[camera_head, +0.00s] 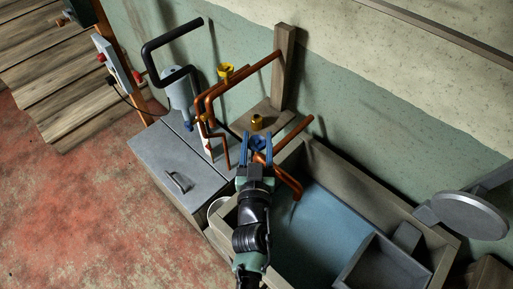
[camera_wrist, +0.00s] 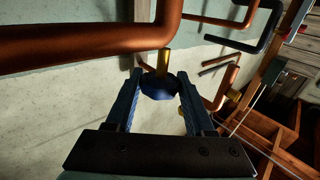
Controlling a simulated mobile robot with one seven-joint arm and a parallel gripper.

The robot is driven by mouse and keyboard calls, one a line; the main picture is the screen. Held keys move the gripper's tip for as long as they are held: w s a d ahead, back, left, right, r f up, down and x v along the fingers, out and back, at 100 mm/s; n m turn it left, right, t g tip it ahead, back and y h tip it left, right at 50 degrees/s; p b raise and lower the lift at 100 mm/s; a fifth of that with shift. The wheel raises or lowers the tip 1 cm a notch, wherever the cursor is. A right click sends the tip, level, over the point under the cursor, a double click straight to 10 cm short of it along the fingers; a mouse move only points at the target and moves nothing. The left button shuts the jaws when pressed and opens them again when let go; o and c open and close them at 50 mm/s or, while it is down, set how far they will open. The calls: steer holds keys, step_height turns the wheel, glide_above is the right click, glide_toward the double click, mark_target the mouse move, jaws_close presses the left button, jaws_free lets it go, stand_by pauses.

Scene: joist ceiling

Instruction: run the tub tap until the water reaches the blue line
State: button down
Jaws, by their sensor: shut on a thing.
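In the head view the copper spout (camera_head: 289,182) bends down into the tub, where a blue-grey water surface (camera_head: 335,228) shows. I cannot make out a blue line on the tub walls, nor clearly see a stream.
Copper pipes (camera_head: 212,100) and a wooden post (camera_head: 285,68) stand behind my gripper. A grey lidded box (camera_head: 170,160) is at left, with a black bent pipe (camera_head: 160,45) above it. A grey box (camera_head: 383,265) sits in the tub's near right. Red floor lies open at left.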

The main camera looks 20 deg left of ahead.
steer(key=shift+w+f+m+t+h+b, duration=0.2)
steer(key=shift+m+h+b, duration=0.2)
steer(key=shift+b, duration=1.5)
steer(key=shift+w+f+m+t+h+b, duration=0.1)
steer(key=shift+m+t+h+b, duration=0.2)
steer(key=shift+b, duration=1.55)
steer(key=m+h+b, duration=0.1)
steer(key=b, duration=0.5)
steer(key=shift+s+h, duration=0.15)
steer(key=shift+h, duration=0.25)
steer(key=m+h+b, duration=0.1)
steer(key=h+b, duration=0.1)
steer(key=b, duration=0.2)
steer(key=shift+a, duration=0.1)
steer(key=shift+f+m+h+b, duration=0.1)
steer(key=shift+m+h+b, duration=0.3)
steer(key=shift+b, duration=0.6)
steer(key=m+h+b, duration=0.3)
steer(key=h+b, duration=0.2)
steer(key=shift+s+a, duration=0.1)
steer(key=shift+s+m+g+h+b, duration=0.1)
steer(key=shift+m+g+h+b, duration=0.7)
steer(key=shift+h, duration=0.45)
steer(key=shift+m+g+h+b, duration=0.5)
steer(key=shift+m+h+b, duration=0.45)
steer(key=shift+h, duration=0.3)
steer(key=shift+r, duration=0.2)
